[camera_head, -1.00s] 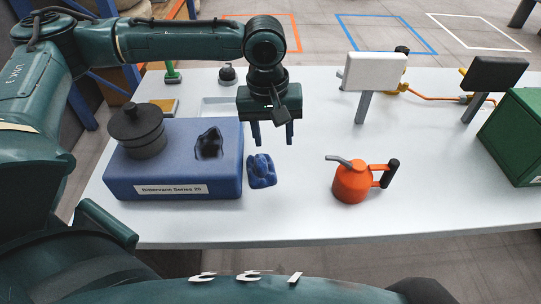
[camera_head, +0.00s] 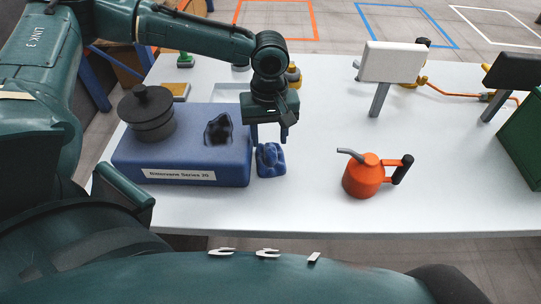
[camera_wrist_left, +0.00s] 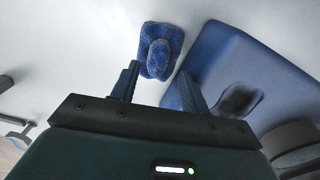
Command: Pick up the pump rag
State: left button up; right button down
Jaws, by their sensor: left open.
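The pump rag (camera_head: 270,160) is a small crumpled blue cloth on the white table, just right of the blue pump box. My left gripper (camera_head: 270,138) points down above the rag, close to its far edge; it is open and empty. In the left wrist view the rag (camera_wrist_left: 160,50) lies just beyond the fingertips, between their lines, and the gap between the fingers (camera_wrist_left: 160,85) is clear. The blue box (camera_wrist_left: 250,65) is close beside the right-hand finger in that view. My right gripper is not in view.
The blue box (camera_head: 180,171) carries a dark round cap (camera_head: 148,112) and a black patch. An orange oil can (camera_head: 362,182) stands right of the rag. A white panel (camera_head: 391,62) on a post stands behind it. The table (camera_head: 310,205) is clear in front.

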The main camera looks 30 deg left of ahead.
aim_at(270, 148)
pick_arm(q)
jog(key=f, duration=0.3)
jog(key=shift+w+f, duration=0.25)
grip_shut()
